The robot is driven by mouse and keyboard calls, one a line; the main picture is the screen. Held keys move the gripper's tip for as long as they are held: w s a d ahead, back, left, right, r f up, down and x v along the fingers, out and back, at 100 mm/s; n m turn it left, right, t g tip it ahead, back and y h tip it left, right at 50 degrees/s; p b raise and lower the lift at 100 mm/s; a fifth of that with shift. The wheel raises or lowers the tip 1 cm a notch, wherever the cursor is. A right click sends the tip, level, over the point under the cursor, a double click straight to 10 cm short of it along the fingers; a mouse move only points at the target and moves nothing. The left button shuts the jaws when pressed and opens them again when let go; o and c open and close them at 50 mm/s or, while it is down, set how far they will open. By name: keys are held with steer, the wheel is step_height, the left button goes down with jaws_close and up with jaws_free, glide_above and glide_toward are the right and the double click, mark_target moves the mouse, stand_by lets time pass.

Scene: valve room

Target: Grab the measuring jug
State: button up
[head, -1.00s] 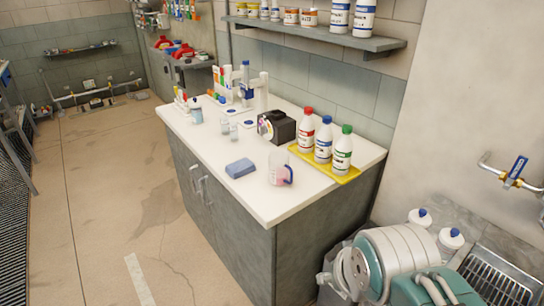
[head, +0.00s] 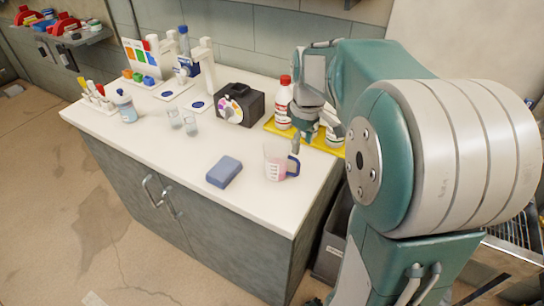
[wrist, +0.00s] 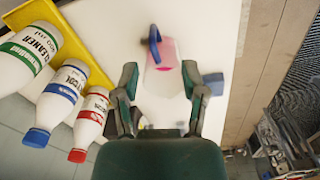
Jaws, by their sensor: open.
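The measuring jug (head: 277,165) is clear, with pink liquid inside and a dark blue handle. It stands upright on the white counter near its right front part, handle toward the right. In the wrist view the jug (wrist: 164,64) appears beyond my fingertips, roughly centred between them, with its handle at the upper left. My gripper (head: 305,138) is behind and slightly right of the jug in the head view, pointing down. In the wrist view my gripper (wrist: 159,74) is open, with nothing between its fingers. My arm hides some of the bottles in the head view.
A yellow tray (wrist: 78,28) with three bottles lies close to my gripper. A blue sponge (head: 224,171) lies left of the jug. A black device (head: 239,104) and small glasses (head: 183,122) stand farther back. The counter front is clear.

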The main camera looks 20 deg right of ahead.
glide_above(297, 173)
step_height(297, 173, down, 7)
steer(key=shift+s+d+f, duration=0.1)
steer(key=shift+d, duration=0.05)
steer(key=f, duration=0.3)
steer(key=shift+w+f, duration=0.3)
steer(key=shift+f, duration=0.05)
steer(key=shift+d+f, duration=0.15)
steer(key=shift+f, duration=0.25)
jaws_close()
